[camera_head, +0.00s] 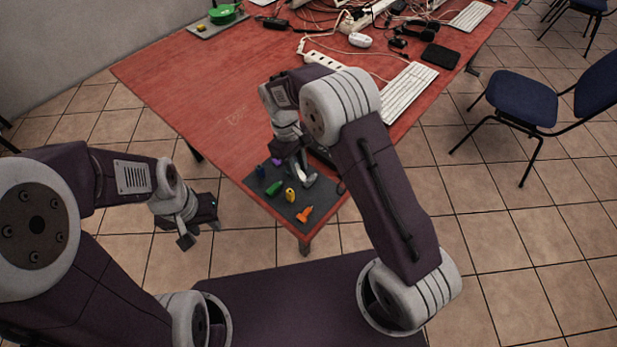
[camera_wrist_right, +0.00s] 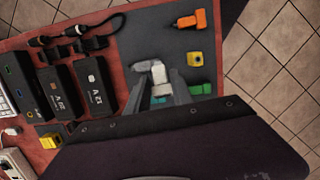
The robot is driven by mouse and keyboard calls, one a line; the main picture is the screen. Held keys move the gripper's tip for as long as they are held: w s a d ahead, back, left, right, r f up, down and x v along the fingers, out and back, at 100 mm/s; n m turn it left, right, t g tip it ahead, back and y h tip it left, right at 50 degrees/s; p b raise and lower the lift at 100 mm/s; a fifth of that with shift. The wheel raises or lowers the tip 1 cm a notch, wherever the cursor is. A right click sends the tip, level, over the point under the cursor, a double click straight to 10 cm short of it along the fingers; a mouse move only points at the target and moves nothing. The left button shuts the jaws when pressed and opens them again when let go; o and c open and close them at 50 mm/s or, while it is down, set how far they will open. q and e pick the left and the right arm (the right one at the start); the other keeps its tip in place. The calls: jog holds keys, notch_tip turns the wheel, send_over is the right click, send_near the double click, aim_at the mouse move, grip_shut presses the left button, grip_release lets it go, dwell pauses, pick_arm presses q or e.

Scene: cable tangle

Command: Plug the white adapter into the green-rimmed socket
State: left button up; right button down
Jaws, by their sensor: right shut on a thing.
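My right gripper (camera_wrist_right: 160,96) is over the dark mat (camera_wrist_right: 218,60) at the table's near corner, with its fingers shut on a small white piece (camera_wrist_right: 158,74). This piece looks like the white adapter, though the fingers hide part of it. In the head view, my right gripper (camera_head: 300,176) partly covers the same place. A white power strip (camera_head: 325,63) lies further back on the table; I cannot make out a green-rimmed socket. My left gripper (camera_head: 200,233) is open and empty, off the table's left edge above the floor.
An orange piece (camera_head: 305,214), a yellow piece (camera_head: 290,195) and a green piece (camera_head: 274,187) lie on the mat. Black adapters (camera_wrist_right: 98,84) and cables sit beside it. A white keyboard (camera_head: 408,92) and tangled cables are further back. The table's left middle is clear.

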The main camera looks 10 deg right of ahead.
jog(key=w+d+r+m+t, duration=0.1)
jog(key=w+d+m, duration=0.2)
jog(key=w+m, duration=0.1)
jog(key=w+d+r+m+t, duration=0.1)
jog(key=w+d+m+t, duration=0.1)
jog(key=w+d+m, duration=0.1)
jog(key=w+d+r+m+t, duration=0.1)
jog(key=w+d+m, duration=0.3)
jog(key=m, duration=0.3)
jog(key=shift+w+d+r, duration=0.1)
jog(key=shift+w+r, duration=0.15)
jog(key=shift+w, duration=0.45)
jog(key=d+r+m+t+h, duration=0.1)
jog(key=d+m+h, duration=0.3)
jog(key=d, duration=1.4)
jog(key=shift+w+r+m+t+h+b, duration=0.25)
jog(key=shift+t+h, duration=0.25)
jog(key=shift+t, duration=0.3)
jog(key=shift+f, duration=0.15)
